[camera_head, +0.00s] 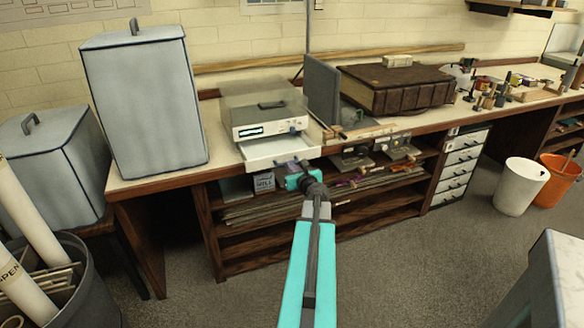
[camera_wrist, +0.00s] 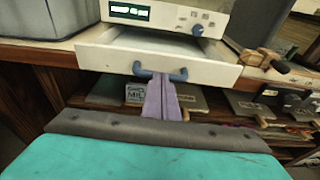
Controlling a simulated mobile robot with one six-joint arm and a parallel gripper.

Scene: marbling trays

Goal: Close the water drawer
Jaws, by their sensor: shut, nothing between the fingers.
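The water drawer (camera_head: 262,153) is a shallow white tray pulled out from the front of a white machine (camera_head: 265,110) with a lit display. In the wrist view the drawer (camera_wrist: 105,62) stands open, with its inside showing, and has a blue bar handle (camera_wrist: 160,73) on its front. My gripper (camera_head: 293,167) is at the drawer's front, seen from behind the arm. In the wrist view my gripper (camera_wrist: 160,82) is shut and empty, its fingertips at the middle of the handle. I cannot tell whether they touch it.
A tall grey covered box (camera_head: 145,105) stands left of the machine. A dark upright panel (camera_head: 321,90) and a large brown book-like case (camera_head: 395,88) are to its right. Open shelves (camera_head: 290,215) with flat sheets lie below the bench. The floor in front is clear.

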